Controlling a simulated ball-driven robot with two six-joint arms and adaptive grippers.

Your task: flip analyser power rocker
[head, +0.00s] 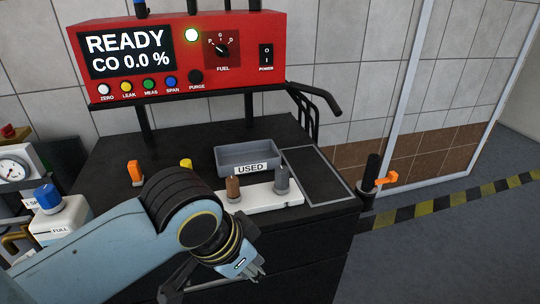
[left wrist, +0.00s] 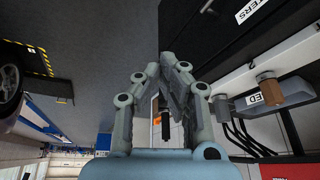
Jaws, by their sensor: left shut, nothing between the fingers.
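The red analyser (head: 180,50) stands on a raised shelf at the back of the bench. Its screen (head: 127,52) reads READY and CO 0.0 %, and a lamp (head: 191,35) glows. The black power rocker (head: 266,56) is at the right end of its front, above the word POWER; I cannot tell which side is pressed. My left gripper (head: 250,269) is low in front of the bench, well below the rocker and touching nothing I can see. In the left wrist view, its fingers (left wrist: 173,65) are together and empty. My right gripper is not in view.
A grey tray marked USED (head: 240,156) and a white block (head: 270,199) with two upright fittings sit on the bench. A black handle (head: 371,172) with an orange piece stands at its right edge. A hooked black bar (head: 322,98) sticks out right of the analyser.

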